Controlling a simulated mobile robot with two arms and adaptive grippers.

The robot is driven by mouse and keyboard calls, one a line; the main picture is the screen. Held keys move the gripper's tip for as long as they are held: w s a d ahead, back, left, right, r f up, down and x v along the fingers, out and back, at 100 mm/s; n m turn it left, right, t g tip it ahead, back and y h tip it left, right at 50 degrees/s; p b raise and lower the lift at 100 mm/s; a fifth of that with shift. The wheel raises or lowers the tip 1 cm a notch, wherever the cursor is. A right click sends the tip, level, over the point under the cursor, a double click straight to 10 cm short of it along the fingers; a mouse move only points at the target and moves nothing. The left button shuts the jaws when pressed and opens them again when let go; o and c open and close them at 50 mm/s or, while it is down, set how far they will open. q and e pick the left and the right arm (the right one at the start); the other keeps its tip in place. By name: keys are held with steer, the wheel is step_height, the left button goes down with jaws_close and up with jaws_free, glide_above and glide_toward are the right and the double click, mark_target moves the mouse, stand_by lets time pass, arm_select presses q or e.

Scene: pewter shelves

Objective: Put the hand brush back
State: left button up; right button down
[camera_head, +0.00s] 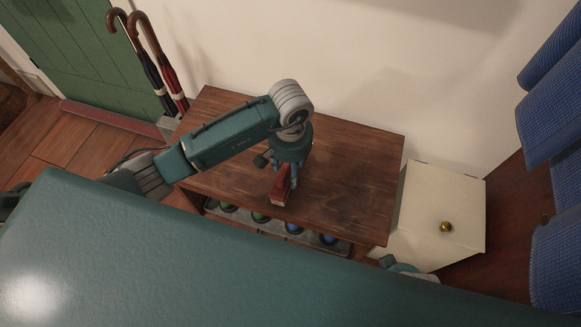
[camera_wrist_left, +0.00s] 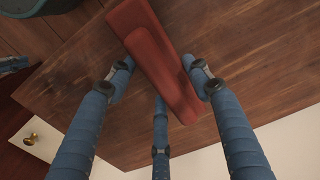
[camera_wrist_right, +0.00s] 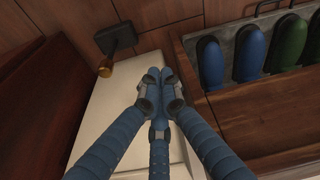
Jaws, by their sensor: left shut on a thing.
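The hand brush (camera_head: 280,188) is a narrow red-brown bar over the wooden shelf top (camera_head: 345,165). In the left wrist view the brush (camera_wrist_left: 158,58) runs slantwise between the blue fingers. My left gripper (camera_head: 284,167) points down and is shut on the brush. Whether the brush touches the wood I cannot tell. My right gripper shows in the right wrist view (camera_wrist_right: 160,88) with its fingertips together and nothing seen between them. It is over the white cabinet (camera_head: 430,215), beside the wooden shelf unit. In the head view that hand is mostly hidden.
Several blue and green slippers (camera_wrist_right: 252,52) sit in a grey tray under the shelf top. Two umbrellas (camera_head: 165,75) lean at the back left by a green door. Blue cloth (camera_head: 552,110) hangs at the right. The shelf top's right half is clear.

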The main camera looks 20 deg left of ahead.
arm_select(q)
steer(key=shift+f, duration=0.15)
arm_select(e)
steer(key=shift+w+r, duration=0.1)
steer(key=shift+r, duration=0.25)
arm_select(q)
steer(key=o, duration=1.3)
arm_select(e)
steer(key=shift+r, duration=0.1)
steer(key=shift+w, duration=0.1)
arm_select(q)
step_height(320, 180, up, 12)
steer(key=shift+s+r+p, duration=0.15)
steer(key=shift+p, duration=0.55)
arm_select(e)
steer(key=f, duration=0.1)
steer(key=s+f, duration=0.1)
steer(key=f, duration=0.1)
steer(key=s+f, duration=0.1)
steer(key=f, duration=0.1)
steer(key=shift+d+f, duration=0.1)
steer(key=shift+f, duration=0.05)
